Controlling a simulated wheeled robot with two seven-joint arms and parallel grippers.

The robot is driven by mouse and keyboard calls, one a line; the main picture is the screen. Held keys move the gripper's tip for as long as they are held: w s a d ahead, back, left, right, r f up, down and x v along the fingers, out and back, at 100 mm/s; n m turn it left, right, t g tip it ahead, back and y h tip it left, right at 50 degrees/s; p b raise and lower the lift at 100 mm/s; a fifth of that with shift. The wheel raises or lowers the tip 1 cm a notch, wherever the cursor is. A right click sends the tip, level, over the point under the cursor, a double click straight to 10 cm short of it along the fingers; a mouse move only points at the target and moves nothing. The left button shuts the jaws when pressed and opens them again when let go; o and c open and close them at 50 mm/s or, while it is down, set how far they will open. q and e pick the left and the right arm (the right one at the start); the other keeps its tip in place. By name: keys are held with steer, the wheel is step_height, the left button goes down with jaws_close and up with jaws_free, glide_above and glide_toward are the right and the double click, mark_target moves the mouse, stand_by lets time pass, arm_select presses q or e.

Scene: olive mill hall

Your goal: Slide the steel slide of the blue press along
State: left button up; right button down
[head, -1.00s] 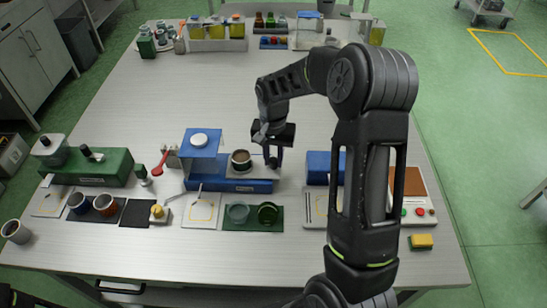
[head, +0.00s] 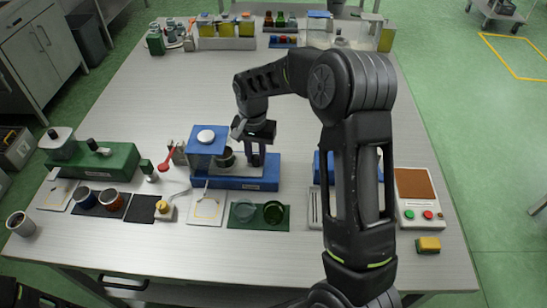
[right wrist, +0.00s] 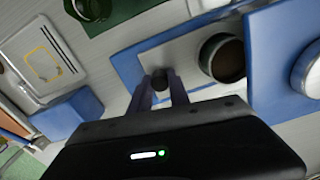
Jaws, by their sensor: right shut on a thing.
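The blue press (head: 206,144) stands on the table, with a white round cap on its raised blue top. The steel slide (right wrist: 150,57) is a flat grey plate on the press's long blue base (head: 250,183). A dark-rimmed cup (head: 227,157) with brown contents sits on the slide, partly under the press top; it also shows in the right wrist view (right wrist: 225,62). A dark round knob (right wrist: 160,79) is at the slide's outer end. My right gripper (right wrist: 160,92) is shut on this knob.
A green machine (head: 95,160) stands at the left. A dark green mat (head: 258,222) with two round dishes lies in front of the press. A control box with buttons (head: 415,212) and a yellow sponge (head: 428,245) are at the right.

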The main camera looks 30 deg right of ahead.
steer(key=shift+w+a, duration=0.25)
steer(key=shift+a, duration=0.05)
steer(key=c, duration=1.2)
jaws_free()
steer(key=shift+c, duration=0.2)
steer(key=shift+r, duration=0.1)
steer(key=shift+r+b, duration=0.55)
steer(key=shift+r, duration=3.25)
